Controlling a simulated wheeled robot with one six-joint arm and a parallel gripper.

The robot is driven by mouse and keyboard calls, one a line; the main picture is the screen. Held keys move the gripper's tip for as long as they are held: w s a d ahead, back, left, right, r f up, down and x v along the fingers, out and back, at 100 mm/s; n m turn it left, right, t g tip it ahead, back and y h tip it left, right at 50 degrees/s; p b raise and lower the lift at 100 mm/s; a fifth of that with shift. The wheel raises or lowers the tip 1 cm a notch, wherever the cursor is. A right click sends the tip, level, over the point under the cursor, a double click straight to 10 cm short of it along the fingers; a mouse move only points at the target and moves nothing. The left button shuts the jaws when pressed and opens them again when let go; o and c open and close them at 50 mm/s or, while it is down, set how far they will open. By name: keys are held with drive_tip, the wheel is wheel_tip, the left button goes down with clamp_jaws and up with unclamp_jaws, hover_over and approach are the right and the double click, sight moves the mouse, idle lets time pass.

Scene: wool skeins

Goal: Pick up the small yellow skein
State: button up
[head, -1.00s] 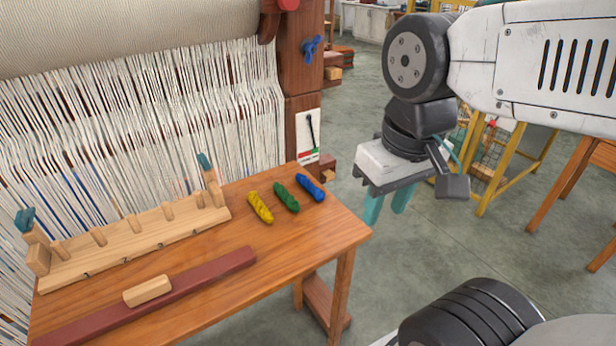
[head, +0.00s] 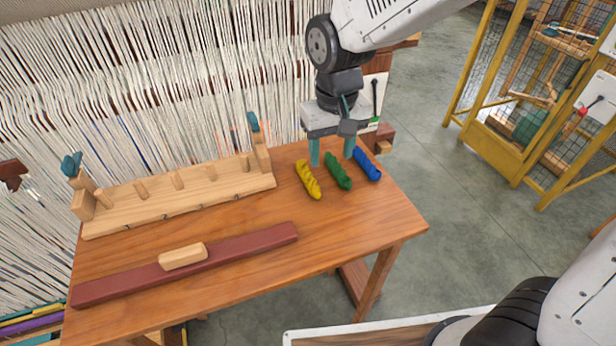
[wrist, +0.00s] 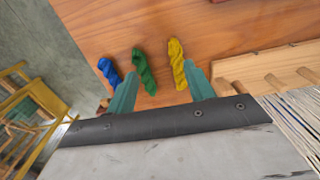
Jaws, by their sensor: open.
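The small yellow skein (head: 308,179) lies on the wooden table (head: 330,240), leftmost of three skeins in the head view. My gripper (head: 332,160) is open and empty, its teal fingers pointing down at the back of the skeins. In the head view the fingers show behind the yellow and green skeins; I cannot tell their exact height above the table. In the wrist view the yellow skein (wrist: 178,62) is just beyond the tip of one finger, and the green skein (wrist: 144,70) is between the two fingers (wrist: 160,88).
The green skein (head: 338,171) and blue skein (head: 367,164) lie close to the right of the yellow one. A wooden peg rack (head: 180,205) stands to the left. A dark red bar (head: 230,252) and a wooden block (head: 183,256) are in front. A loom's warp threads rise behind.

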sight(315, 186)
drive_tip(key=a+f, duration=0.1)
drive_tip(key=w+a+f, duration=0.1)
drive_tip(key=a+f, duration=0.1)
drive_tip(key=shift+a+f, duration=0.1)
drive_tip(key=shift+f, duration=0.1)
wheel_tip(315, 186, down, 7)
drive_tip(key=shift+s+f, duration=0.1)
drive_tip(key=c, duration=1)
